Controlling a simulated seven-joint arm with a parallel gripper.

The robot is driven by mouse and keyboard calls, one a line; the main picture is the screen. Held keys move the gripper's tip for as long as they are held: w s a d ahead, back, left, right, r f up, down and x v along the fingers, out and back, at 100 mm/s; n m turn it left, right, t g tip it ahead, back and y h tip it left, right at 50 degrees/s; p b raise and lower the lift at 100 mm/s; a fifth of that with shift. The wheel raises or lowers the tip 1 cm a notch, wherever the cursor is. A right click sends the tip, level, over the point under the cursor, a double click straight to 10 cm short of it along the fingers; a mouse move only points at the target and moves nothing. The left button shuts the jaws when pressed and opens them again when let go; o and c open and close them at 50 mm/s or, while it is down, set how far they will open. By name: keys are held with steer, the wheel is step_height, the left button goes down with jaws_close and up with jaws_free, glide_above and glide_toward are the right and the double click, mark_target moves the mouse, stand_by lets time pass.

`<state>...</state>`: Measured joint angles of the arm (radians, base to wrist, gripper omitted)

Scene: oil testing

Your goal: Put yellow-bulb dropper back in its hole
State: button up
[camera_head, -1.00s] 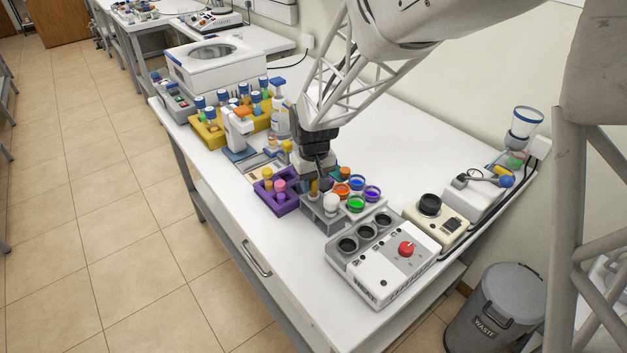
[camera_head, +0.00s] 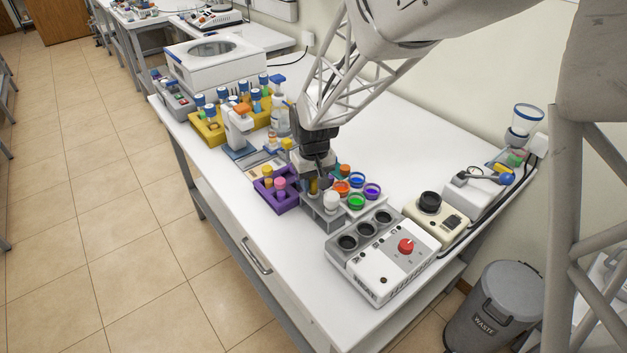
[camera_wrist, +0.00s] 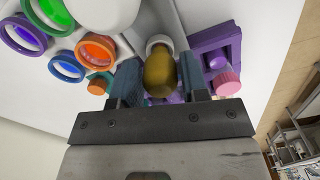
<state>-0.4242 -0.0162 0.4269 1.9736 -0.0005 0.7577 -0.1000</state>
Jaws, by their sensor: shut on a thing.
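The yellow-bulb dropper has a dark gold bulb (camera_wrist: 160,72) and a pale collar. My gripper (camera_wrist: 159,84) is shut on this bulb, with one finger on each side. In the head view my gripper (camera_head: 315,184) is low over the grey rack (camera_head: 325,219), right of the purple rack (camera_head: 278,205). The dropper's lower part is hidden, so I cannot tell whether its tip is in a hole. The purple rack holds a pink bulb (camera_head: 280,184) and an orange-yellow bulb (camera_head: 267,171).
A white device with a red knob (camera_head: 406,246) lies in front. A yellow rack of vials (camera_head: 208,133) is at the back left.

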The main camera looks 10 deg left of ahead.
steer(key=o, duration=0.7)
steer(key=shift+r, duration=0.15)
step_height(320, 180, up, 7)
steer(key=shift+r, duration=0.25)
steer(key=shift+d+r, duration=0.1)
stand_by(0.5)
